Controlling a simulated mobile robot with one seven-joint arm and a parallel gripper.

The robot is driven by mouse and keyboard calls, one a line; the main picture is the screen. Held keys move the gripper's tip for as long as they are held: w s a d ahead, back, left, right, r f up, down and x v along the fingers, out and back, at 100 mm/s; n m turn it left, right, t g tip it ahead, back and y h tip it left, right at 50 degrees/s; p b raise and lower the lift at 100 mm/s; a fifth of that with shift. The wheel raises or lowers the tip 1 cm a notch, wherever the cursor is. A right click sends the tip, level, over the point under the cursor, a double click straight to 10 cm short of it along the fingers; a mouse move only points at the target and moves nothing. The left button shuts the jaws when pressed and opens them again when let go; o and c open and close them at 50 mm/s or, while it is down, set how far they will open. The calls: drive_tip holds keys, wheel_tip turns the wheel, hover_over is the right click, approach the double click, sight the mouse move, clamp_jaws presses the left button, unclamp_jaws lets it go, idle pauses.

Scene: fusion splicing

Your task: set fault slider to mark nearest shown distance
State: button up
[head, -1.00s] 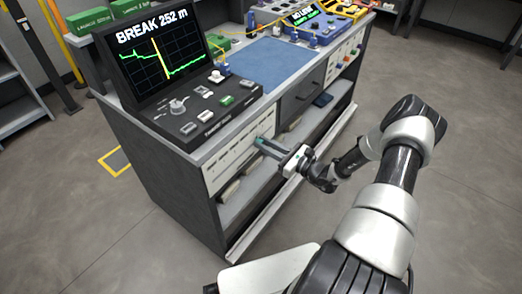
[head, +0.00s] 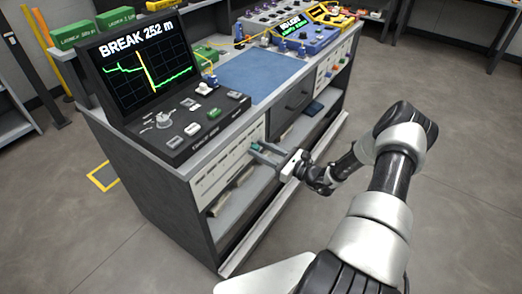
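A white panel with dark scale marks (head: 222,170) is on the bench's front face, below the tester. A small green piece (head: 254,147), which looks like the slider's knob, shows at the panel's right end. My gripper (head: 257,148) is at that end, its two grey fingers apart and pointing at the panel, with the green piece between or just behind the tips. I cannot tell whether they touch it. The tester screen (head: 147,70) reads "BREAK 252 m" and shows a green trace with a yellow vertical line. The panel's scale numbers are too small to read.
The tester's console (head: 190,122) has a knob and several buttons. A blue mat (head: 262,76) lies right of it. A dark drawer (head: 295,98) and an open lower shelf (head: 240,198) are in the bench front. The floor in front of the bench is clear.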

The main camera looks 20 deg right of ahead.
drive_tip(key=p+v, duration=0.2)
drive_tip(key=v, duration=1.5)
drive_tip(key=shift+s, duration=0.15)
